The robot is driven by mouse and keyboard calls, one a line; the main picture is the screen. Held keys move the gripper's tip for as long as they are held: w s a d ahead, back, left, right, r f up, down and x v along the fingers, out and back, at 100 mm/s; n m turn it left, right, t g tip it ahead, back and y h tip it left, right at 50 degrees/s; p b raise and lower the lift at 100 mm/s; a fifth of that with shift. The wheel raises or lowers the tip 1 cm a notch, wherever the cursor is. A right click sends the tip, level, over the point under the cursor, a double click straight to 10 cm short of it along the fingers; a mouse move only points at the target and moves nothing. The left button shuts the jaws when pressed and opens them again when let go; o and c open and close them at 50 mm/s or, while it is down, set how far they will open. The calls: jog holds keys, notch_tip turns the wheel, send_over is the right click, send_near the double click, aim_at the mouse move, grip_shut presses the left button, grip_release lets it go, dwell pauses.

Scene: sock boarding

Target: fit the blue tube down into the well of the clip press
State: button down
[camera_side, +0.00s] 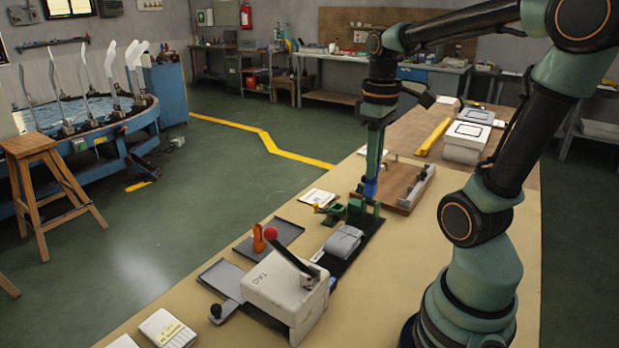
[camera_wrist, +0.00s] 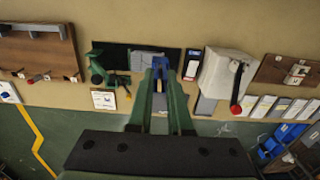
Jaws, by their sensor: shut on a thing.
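The blue tube (camera_side: 371,189) is held upright in my gripper (camera_side: 372,178), whose green fingers are shut on it. In the wrist view the tube (camera_wrist: 160,74) shows as a small blue piece between the fingertips (camera_wrist: 160,68). A small green device (camera_side: 354,211), which looks like the clip press, stands on a dark base just below the tube in the side view. It also shows in the wrist view (camera_wrist: 98,68), left of my fingertips. Its well cannot be made out, and I cannot tell whether the tube is directly above it.
Grey folded socks (camera_side: 343,241) lie on the dark base. A white machine marked TAG (camera_side: 285,290) has a red-knobbed lever and stands nearer the camera. A brown board (camera_side: 397,180) lies behind.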

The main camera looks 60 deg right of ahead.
notch_tip(320, 180, down, 20)
jog(key=shift+r, duration=0.1)
dwell(0.5)
jog(key=shift+s, duration=0.1)
jog(key=c, duration=0.8)
grip_release()
jog(key=shift+c, duration=0.2)
notch_tip(320, 180, up, 12)
jog(key=shift+f, duration=0.15)
jog(key=w+a+r+t, duration=0.2)
jog(key=w+a+r, duration=0.2)
jog(key=a, duration=0.3)
jog(key=shift+w+r+t+h, duration=0.15)
jog(key=shift+r+t+h, duration=0.25)
jog(key=shift+r, duration=0.05)
jog(key=shift+o, duration=0.9)
jog(key=w+a+r+t, duration=0.1)
jog(key=a+r+t, duration=0.1)
jog(key=a+r, duration=0.2)
jog(key=a, duration=0.3)
jog(key=shift+w+t+y, duration=0.15)
jog(key=shift+t+y, duration=0.25)
